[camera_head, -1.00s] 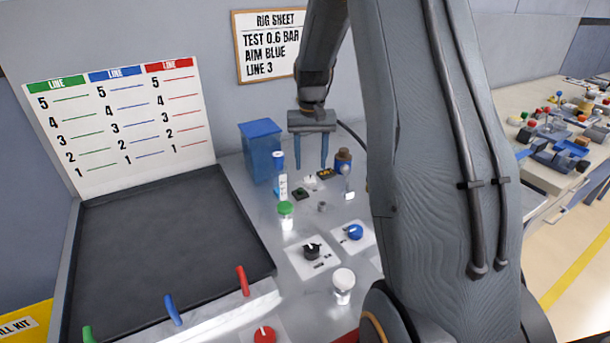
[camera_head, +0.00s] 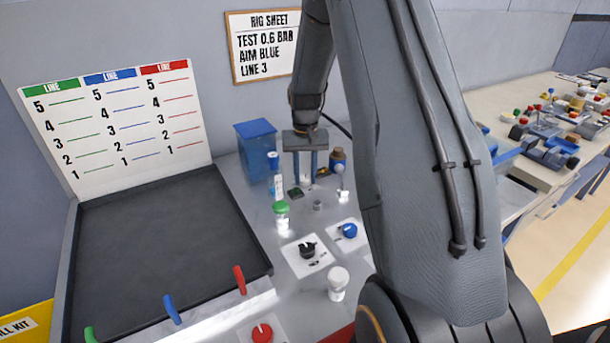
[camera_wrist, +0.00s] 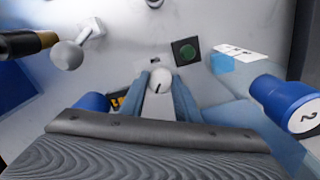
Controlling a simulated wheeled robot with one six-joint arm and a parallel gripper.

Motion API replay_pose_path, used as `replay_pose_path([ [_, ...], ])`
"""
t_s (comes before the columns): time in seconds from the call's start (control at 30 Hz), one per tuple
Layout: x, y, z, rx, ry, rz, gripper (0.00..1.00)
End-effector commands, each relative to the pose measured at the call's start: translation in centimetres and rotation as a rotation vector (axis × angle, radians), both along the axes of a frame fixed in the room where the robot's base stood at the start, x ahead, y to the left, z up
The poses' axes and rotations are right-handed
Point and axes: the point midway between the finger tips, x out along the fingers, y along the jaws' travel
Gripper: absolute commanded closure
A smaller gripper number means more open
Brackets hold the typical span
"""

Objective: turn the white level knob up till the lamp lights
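The white level knob (camera_wrist: 160,84) has a dark pointer line and sits between my gripper's fingertips in the wrist view. My gripper (camera_wrist: 160,88) points down, with its two blue fingers along the knob's sides and seemingly touching them. A round green lamp (camera_wrist: 187,50) on a dark square plate is beside the knob and looks dark, not glowing. It also shows in the head view (camera_head: 296,193).
A blue-capped tube marked 2 (camera_wrist: 288,105) stands close at right in the wrist view. A dark bottle (camera_wrist: 25,43) and a pale ball (camera_wrist: 67,55) are at left. An orange-digit display (camera_wrist: 118,101) is partly hidden. A blue box (camera_head: 256,150) stands behind.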

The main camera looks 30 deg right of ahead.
Motion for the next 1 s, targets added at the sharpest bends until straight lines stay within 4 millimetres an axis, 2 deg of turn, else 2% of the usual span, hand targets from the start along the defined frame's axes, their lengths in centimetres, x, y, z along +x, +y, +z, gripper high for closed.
replay_pose_path([
  [0.17,0.01,0.0,0.0,0.0,0.0,-0.035,0.93],
  [0.5,0.02,-0.02,0.01,0.0,0.0,-0.266,0.93],
  [0.8,0.02,-0.03,0.05,0.0,0.0,-0.28,0.93],
  [0.83,0.02,-0.03,0.06,0.0,0.0,-0.28,0.69],
  [0.93,0.02,-0.03,0.05,0.0,0.0,-0.279,0.52],
  [1.0,0.01,-0.03,0.05,0.0,0.0,-0.279,0.52],
])
